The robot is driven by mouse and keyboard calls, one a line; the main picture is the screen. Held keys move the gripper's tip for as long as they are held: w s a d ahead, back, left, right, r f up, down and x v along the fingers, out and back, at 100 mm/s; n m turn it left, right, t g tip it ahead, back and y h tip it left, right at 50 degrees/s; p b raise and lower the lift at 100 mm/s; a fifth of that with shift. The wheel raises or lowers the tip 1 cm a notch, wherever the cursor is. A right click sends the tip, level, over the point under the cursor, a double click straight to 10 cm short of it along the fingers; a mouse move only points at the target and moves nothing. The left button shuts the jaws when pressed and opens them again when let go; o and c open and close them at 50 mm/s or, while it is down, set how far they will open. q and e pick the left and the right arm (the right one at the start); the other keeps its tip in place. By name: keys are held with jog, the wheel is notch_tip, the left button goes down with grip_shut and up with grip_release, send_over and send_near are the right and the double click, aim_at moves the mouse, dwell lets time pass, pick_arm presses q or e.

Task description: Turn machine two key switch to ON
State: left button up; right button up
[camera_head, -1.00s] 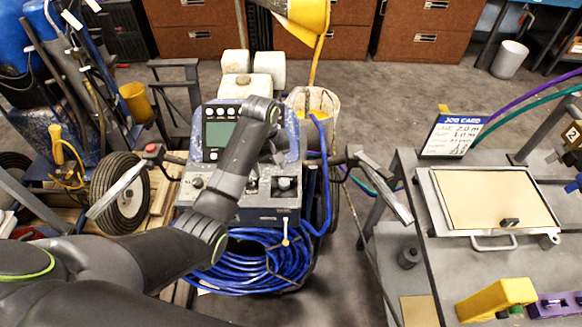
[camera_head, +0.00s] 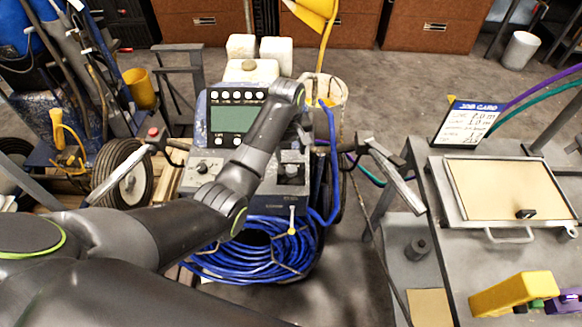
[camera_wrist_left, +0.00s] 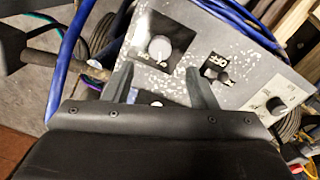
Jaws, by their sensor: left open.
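The machine's grey control panel (camera_head: 262,198) sits below a green screen (camera_head: 232,118) in the head view. In the left wrist view, a dark switch marked OFF (camera_wrist_left: 217,74) is mid-panel, between a round grey knob (camera_wrist_left: 159,48) and another knob (camera_wrist_left: 275,103). My left gripper (camera_wrist_left: 160,78) is open, with its fingers over the panel's edge. The grey knob appears just beyond and between the fingertips, without clear contact; the OFF switch lies to their right. In the head view my left arm covers part of the panel and the gripper is mostly hidden. My right gripper is not in view.
Coiled blue hose (camera_head: 250,255) hangs below the panel. Handlebars (camera_head: 395,175) flank the machine. Another blue machine stands at left.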

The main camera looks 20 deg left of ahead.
aim_at(291, 169)
pick_arm(q)
notch_tip(291, 169, down, 7)
jog(key=shift+d+f, duration=0.1)
jog(key=shift+c, duration=0.4)
jog(key=c, duration=0.9)
